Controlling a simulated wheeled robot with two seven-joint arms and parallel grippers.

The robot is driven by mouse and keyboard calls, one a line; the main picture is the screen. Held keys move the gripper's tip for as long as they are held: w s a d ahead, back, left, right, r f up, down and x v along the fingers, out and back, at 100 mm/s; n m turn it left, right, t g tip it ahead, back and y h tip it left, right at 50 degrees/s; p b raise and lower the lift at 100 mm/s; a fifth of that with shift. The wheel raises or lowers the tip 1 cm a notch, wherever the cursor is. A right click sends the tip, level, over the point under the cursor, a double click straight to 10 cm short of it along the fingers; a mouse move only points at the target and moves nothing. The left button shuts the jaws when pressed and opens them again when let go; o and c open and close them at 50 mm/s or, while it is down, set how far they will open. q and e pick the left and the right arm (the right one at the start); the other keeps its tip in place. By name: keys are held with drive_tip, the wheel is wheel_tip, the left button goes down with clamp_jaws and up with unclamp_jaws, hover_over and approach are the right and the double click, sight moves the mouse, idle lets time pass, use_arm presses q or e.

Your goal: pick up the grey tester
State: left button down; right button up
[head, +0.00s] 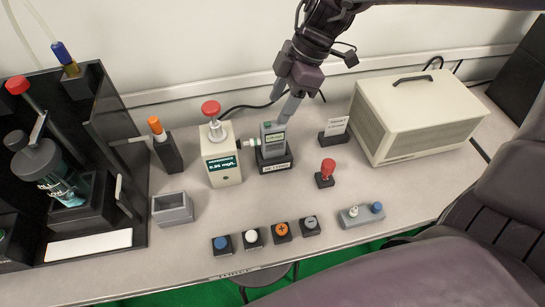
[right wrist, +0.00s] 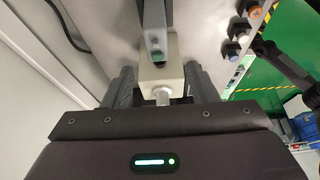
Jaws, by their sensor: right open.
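The grey tester (head: 272,138) stands upright in a black cradle (head: 274,163) with a white label. It has a small screen and touches or nearly touches a white side fitting (head: 250,143) of a beige device (head: 223,165) with a red knob. My right gripper (head: 286,112) points down at the tester's top. In the right wrist view, the gripper (right wrist: 160,75) has its dark fingers apart. The tester (right wrist: 155,42) shows between and just beyond them, with the beige device (right wrist: 170,75) behind. I cannot tell whether a finger touches the tester. My left gripper is not in view.
A red-topped stand (head: 326,172) and a small sign (head: 335,131) are to the right of the tester, before a large beige box (head: 420,112). Several buttons line the front edge. A grey open box (head: 173,208) and a black rack (head: 80,160) stand left.

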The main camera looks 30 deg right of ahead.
sight(275, 123)
wheel_tip(275, 123, down, 2)
drive_tip(key=shift+f+b, duration=0.2)
drive_tip(key=shift+b, duration=0.2)
drive_tip(key=shift+x, duration=1.2)
drive_tip(key=p+x, duration=0.1)
drive_tip(key=x, duration=0.4)
drive_tip(key=shift+w+d, duration=0.1)
drive_tip(key=shift+d, duration=0.05)
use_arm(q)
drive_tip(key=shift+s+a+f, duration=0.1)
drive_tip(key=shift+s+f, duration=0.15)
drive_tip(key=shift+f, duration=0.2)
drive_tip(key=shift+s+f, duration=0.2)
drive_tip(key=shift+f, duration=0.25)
use_arm(e)
clamp_jaws()
